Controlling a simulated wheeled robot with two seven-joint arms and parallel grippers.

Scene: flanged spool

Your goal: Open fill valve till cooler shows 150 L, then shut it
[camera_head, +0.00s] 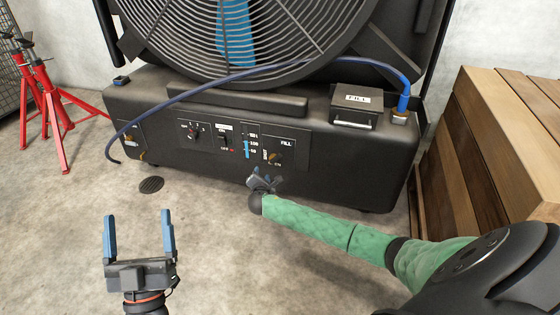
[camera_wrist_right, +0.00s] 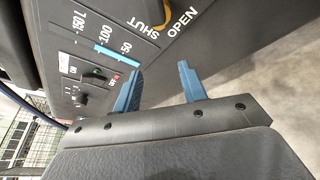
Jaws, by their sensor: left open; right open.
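The black cooler (camera_head: 330,172) stands against the wall with a large fan on top. Its front has a level gauge (camera_head: 246,146) marked 50, 100 and 150 L; in the right wrist view the blue bar (camera_wrist_right: 112,55) reaches about the 100 mark. The fill valve (camera_head: 275,157) has an orange-yellow handle, partly cut off at the top of the wrist view (camera_wrist_right: 165,12), near SHUT and OPEN labels; its exact setting is unclear. My right gripper (camera_head: 263,180) is open and empty just below the valve, apart from it. My left gripper (camera_head: 138,215) is open and empty above the floor.
A blue hose (camera_head: 230,78) runs across the cooler top and hangs down its left side. A FILL box (camera_head: 357,106) sits at the top right. Red stands (camera_head: 52,105) are at left, a wooden crate (camera_head: 490,150) at right. A floor drain (camera_head: 151,184) lies in front.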

